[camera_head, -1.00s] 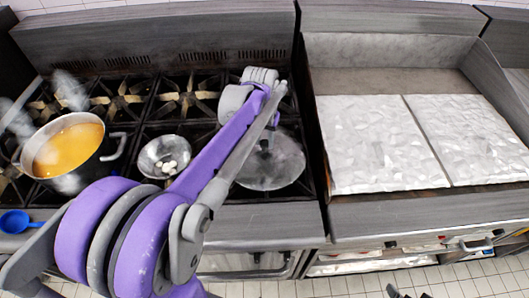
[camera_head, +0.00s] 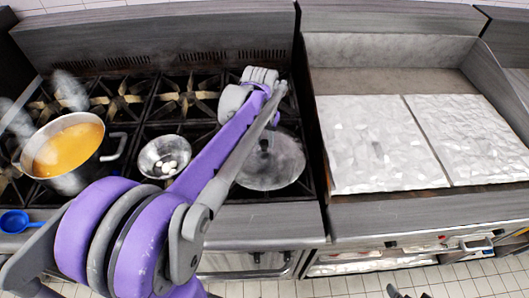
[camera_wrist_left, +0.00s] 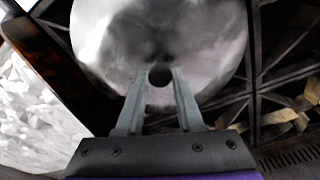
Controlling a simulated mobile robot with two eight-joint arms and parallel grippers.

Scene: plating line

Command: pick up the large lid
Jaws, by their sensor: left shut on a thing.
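The large lid (camera_head: 270,166) is a round grey metal disc with a dark knob (camera_wrist_left: 160,75) at its middle. It lies over the right-hand part of the stove, just left of the griddle. My left gripper (camera_wrist_left: 159,80) is shut on the lid's knob, one finger on each side of it. In the head view my arm hides part of the lid's left and upper edge. The lid looks level, but I cannot tell if it touches the grate. My right gripper is not clearly visible.
A steaming pot of orange soup (camera_head: 97,151) stands on the left burners. A small metal bowl with white pieces (camera_head: 154,163) is left of the lid. A blue ladle (camera_head: 14,222) lies at the front left. Two pale slabs (camera_head: 376,145) cover the griddle to the right.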

